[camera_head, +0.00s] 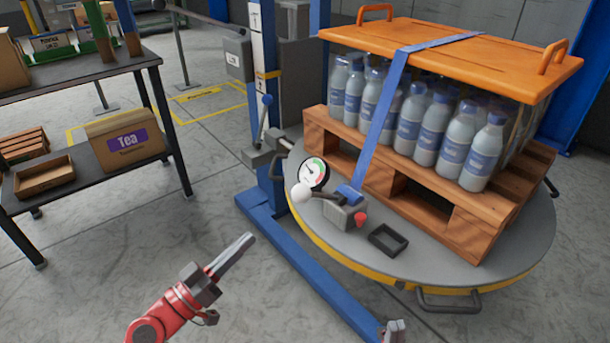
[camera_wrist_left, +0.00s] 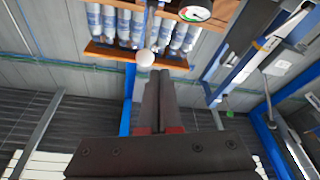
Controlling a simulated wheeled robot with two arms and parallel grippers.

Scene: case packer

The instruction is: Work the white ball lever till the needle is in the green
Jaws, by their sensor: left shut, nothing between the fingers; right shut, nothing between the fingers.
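The lever's white ball (camera_head: 301,192) sits at the left end of a dark lever on a grey ratchet block (camera_head: 345,215) with a red knob. A blue strap runs from the block up over the load. A round white gauge (camera_head: 313,174) with green and red marks stands just behind the ball; its needle is too small to read surely. My left gripper (camera_head: 248,240) is shut and empty, left of and below the ball, apart from it. In the left wrist view the ball (camera_wrist_left: 145,57) appears just beyond the shut fingertips (camera_wrist_left: 160,76). My right gripper (camera_head: 396,326) shows at the bottom edge, shut.
A round turntable (camera_head: 520,262) carries a wooden pallet of bottles under an orange lid (camera_head: 450,55). A small dark tray (camera_head: 388,240) lies on the turntable. A blue post and another lever (camera_head: 266,120) stand behind. A shelf with boxes (camera_head: 125,140) is at left.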

